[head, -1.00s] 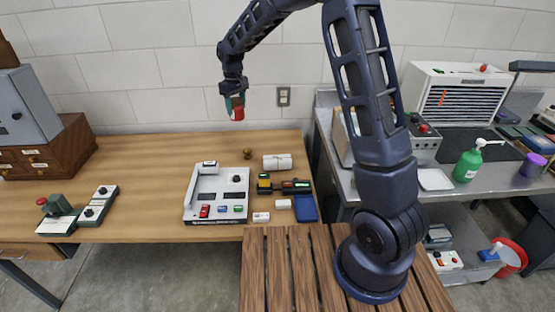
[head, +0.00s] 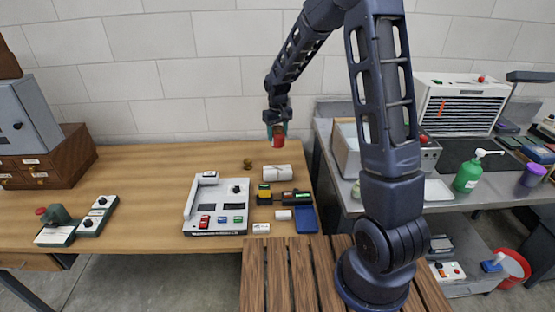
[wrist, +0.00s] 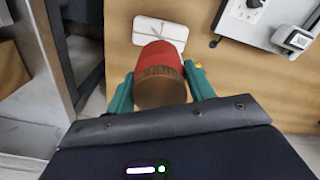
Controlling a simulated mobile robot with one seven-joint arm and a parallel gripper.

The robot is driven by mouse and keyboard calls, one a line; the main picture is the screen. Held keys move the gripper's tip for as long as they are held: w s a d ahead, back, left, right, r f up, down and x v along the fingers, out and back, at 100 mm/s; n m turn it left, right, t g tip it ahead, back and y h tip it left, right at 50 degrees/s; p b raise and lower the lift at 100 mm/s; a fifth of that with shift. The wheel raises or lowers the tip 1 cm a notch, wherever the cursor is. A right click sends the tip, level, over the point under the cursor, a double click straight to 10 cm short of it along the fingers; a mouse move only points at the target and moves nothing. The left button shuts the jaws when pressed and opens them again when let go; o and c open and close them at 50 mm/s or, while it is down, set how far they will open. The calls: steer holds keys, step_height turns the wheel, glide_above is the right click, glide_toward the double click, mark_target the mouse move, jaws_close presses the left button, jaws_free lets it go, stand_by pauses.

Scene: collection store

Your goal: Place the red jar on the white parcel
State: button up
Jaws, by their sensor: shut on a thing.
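The red jar (head: 278,141) hangs upright in my gripper (head: 277,128) above the back right part of the wooden table. In the wrist view the jar (wrist: 163,55) shows its brown lid toward me, and the teal fingers of my gripper (wrist: 160,88) close on it from both sides. The white parcel (head: 277,173), tied with string, lies on the table below the jar. In the wrist view the parcel (wrist: 160,30) shows just beyond the jar, which hides part of its near edge. The jar appears to be above the parcel, with a gap between them.
A white console (head: 217,205) stands left of the parcel. A black and yellow device (head: 283,196) and a blue pad (head: 305,219) lie in front of it. Small brass knobs (head: 247,163) stand to its left. A steel bench (head: 345,185) holding an open box is at the right.

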step_height(320, 180, down, 12)
steer(key=shift+f, duration=0.15)
stand_by(0.4)
steer(key=o, duration=1)
steer(key=shift+f, duration=0.1)
step_height(320, 180, up, 12)
steer(key=shift+r, duration=0.25)
steer(key=s+d+r+m+t, duration=0.1)
steer(key=s+d+r, duration=0.55)
steer(key=r, duration=0.25)
steer(key=s+d+r+m+t, duration=0.1)
steer(key=s+d+r+m, duration=0.1)
steer(key=s+d+r, duration=0.5)
steer(key=s+d+r+t, duration=0.1)
steer(key=s+d+r, duration=0.1)
steer(key=s, duration=0.4)
steer(key=s+d+r+m, duration=0.1)
steer(key=s+d+r, duration=0.1)
steer(key=s+d, duration=0.2)
steer(key=s+d+r+m+t, duration=0.1)
steer(key=s+d+r, duration=0.1)
steer(key=s, duration=0.6)
steer(key=shift+s+d+r+t, duration=0.15)
steer(key=shift+s+d, duration=0.05)
steer(key=shift+d, duration=0.2)
steer(key=shift+s+d+r+t, duration=0.1)
steer(key=shift+s+d+t, duration=0.05)
steer(key=shift+d, duration=0.2)
